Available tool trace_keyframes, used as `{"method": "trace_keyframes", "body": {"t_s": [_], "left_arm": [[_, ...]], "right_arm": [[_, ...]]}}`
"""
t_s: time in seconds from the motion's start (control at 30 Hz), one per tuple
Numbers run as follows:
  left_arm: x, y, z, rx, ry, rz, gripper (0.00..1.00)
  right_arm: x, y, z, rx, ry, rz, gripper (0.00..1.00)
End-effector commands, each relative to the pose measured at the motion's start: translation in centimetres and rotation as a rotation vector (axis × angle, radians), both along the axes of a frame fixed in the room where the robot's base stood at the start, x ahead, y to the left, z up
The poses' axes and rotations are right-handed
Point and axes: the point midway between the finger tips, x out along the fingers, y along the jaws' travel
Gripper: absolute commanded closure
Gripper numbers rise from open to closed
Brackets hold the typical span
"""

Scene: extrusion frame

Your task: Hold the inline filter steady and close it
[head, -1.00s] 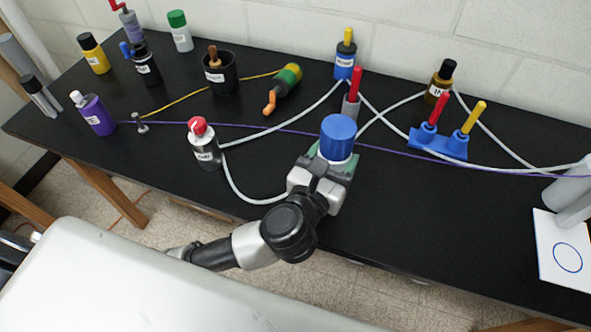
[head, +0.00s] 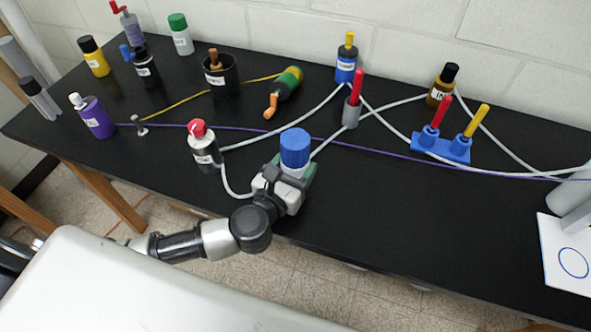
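The inline filter (head: 294,150) has a ribbed blue cap over a pale body and stands about upright near the table's front edge. Pale tubing runs to it from both sides. My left gripper (head: 292,178), on the arm from the left, is around the filter's lower body and appears shut on it. The gripper hides most of the body and its underside. I cannot tell how tightly the cap sits. My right gripper is not in view.
A grey holder with a red handle (head: 352,105) and a blue block with red and yellow handles (head: 440,147) stand to the right.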

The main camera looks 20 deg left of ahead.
Motion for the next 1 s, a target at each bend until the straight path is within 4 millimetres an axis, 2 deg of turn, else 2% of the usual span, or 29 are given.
{"method": "trace_keyframes", "body": {"t_s": [0.1,0.53,0.57,0.6,0.7,1.0], "left_arm": [[0.0,0.0,-1.4,0.001,-0.001,0.000,1.00],[0.0,0.0,-1.9,-0.001,-0.002,0.000,1.00],[0.0,0.0,-1.9,-0.001,-0.001,0.000,0.37],[0.0,0.0,-1.8,-0.001,-0.001,0.000,0.31],[0.0,0.0,-1.8,-0.001,-0.001,0.000,0.15],[0.0,0.0,-1.6,0.000,-0.002,0.000,0.14]], "right_arm": [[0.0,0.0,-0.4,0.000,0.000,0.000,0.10],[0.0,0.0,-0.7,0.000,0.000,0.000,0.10],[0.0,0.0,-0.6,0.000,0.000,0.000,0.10],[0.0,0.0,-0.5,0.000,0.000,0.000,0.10],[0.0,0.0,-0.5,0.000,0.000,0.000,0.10],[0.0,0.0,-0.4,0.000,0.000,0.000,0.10]]}}
